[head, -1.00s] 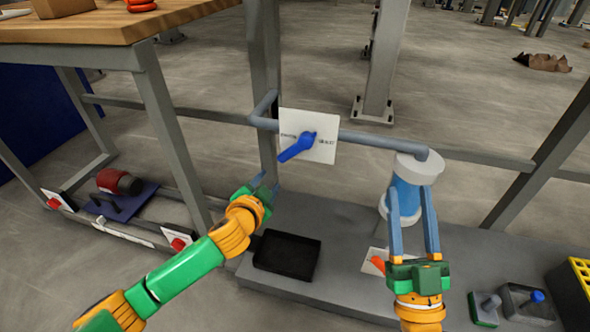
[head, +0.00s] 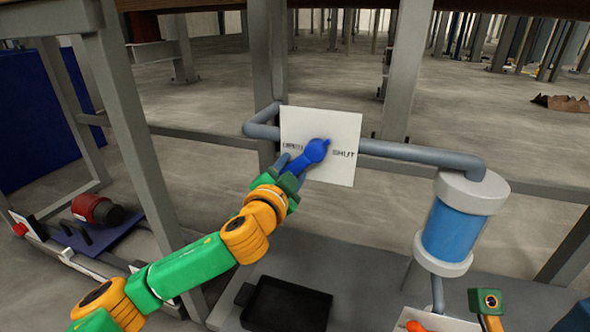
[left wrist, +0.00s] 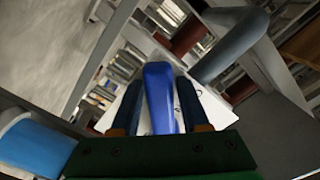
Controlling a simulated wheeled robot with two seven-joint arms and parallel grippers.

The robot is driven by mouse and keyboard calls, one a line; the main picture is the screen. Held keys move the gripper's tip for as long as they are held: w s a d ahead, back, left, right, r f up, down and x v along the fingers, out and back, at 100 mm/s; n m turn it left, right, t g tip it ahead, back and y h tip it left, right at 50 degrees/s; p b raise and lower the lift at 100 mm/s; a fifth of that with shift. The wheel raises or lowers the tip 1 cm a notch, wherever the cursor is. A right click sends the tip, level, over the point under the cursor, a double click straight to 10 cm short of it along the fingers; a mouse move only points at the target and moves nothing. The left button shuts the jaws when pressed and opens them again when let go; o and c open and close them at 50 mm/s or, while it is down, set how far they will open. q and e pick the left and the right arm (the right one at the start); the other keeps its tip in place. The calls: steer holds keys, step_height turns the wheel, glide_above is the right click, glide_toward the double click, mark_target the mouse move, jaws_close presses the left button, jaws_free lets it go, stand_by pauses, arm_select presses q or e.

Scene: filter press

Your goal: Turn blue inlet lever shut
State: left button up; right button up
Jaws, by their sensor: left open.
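The blue inlet lever (head: 316,151) sits on a white plate (head: 335,172) marked OPEN on the left and SHUT on the right. Its handle slants down and left from the hub, on the OPEN side. My left gripper (head: 288,164) is at the handle's lower end, partly hiding it. In the left wrist view, the blue handle (left wrist: 160,95) lies between the two fingers of my open left gripper (left wrist: 158,103). My right gripper (head: 488,301) is low at the right, only partly in view; I cannot tell how its jaws stand.
A grey pipe (head: 420,153) runs behind the plate to a blue and white cylinder (head: 452,228) on the right. A black tray (head: 287,304) lies on the grey base below. An orange lever (head: 416,326) shows at the bottom. Steel frame posts stand close behind the plate.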

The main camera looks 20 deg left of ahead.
arm_select(q)
steer(key=shift+w, duration=0.2)
jaws_close()
stand_by(1.4)
